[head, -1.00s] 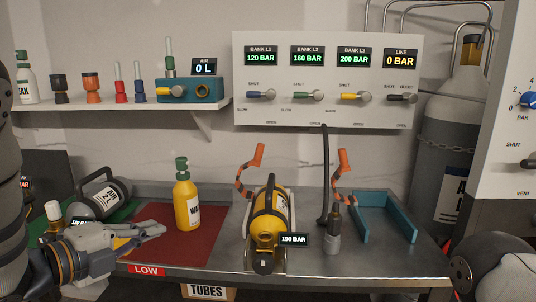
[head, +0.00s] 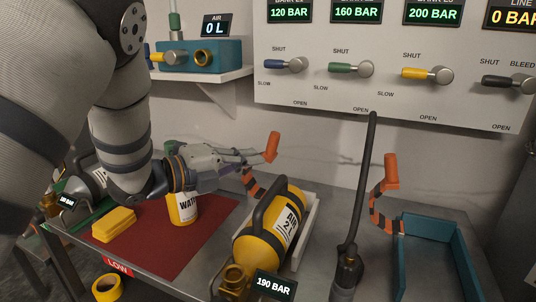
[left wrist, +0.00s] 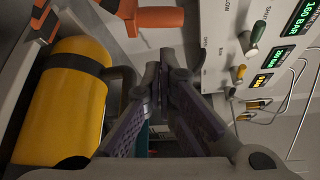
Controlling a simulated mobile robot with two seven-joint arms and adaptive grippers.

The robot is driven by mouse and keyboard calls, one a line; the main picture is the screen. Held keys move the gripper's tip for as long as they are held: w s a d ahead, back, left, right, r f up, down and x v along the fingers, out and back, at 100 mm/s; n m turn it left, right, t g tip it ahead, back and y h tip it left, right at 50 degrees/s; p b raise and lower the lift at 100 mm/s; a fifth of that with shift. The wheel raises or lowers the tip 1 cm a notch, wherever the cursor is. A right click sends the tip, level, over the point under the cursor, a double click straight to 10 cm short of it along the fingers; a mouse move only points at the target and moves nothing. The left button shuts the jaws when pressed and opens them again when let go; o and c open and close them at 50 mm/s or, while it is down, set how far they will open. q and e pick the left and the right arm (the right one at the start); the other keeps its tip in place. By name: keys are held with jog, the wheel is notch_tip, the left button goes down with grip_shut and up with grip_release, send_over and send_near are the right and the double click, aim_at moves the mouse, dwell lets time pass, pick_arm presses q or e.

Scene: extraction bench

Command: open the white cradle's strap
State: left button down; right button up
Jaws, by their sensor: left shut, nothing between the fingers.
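The white cradle (head: 311,222) holds a yellow air cylinder (head: 274,235) on the bench. Its strap (head: 251,186), black-and-orange striped with an orange handle (head: 272,147), stands up behind the cylinder's left side, and no band lies over the cylinder in view. My left gripper (head: 260,157) is shut and empty, its fingertips close to the handle; I cannot tell whether they touch. In the left wrist view the shut fingers (left wrist: 161,82) are below the orange handle (left wrist: 158,18), beside the cylinder (left wrist: 60,102). My right gripper is out of view.
A yellow water bottle (head: 183,208) stands on the red mat (head: 165,255) under my left gripper, beside a yellow block (head: 114,225). A black hose (head: 361,190) rises right of the cradle. A teal cradle (head: 465,258) with another striped strap (head: 378,212) is farther right.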

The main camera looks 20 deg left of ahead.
pick_arm(q)
jog(key=x, duration=0.8)
jog(key=shift+w+f, duration=0.1)
jog(key=shift+f, duration=0.05)
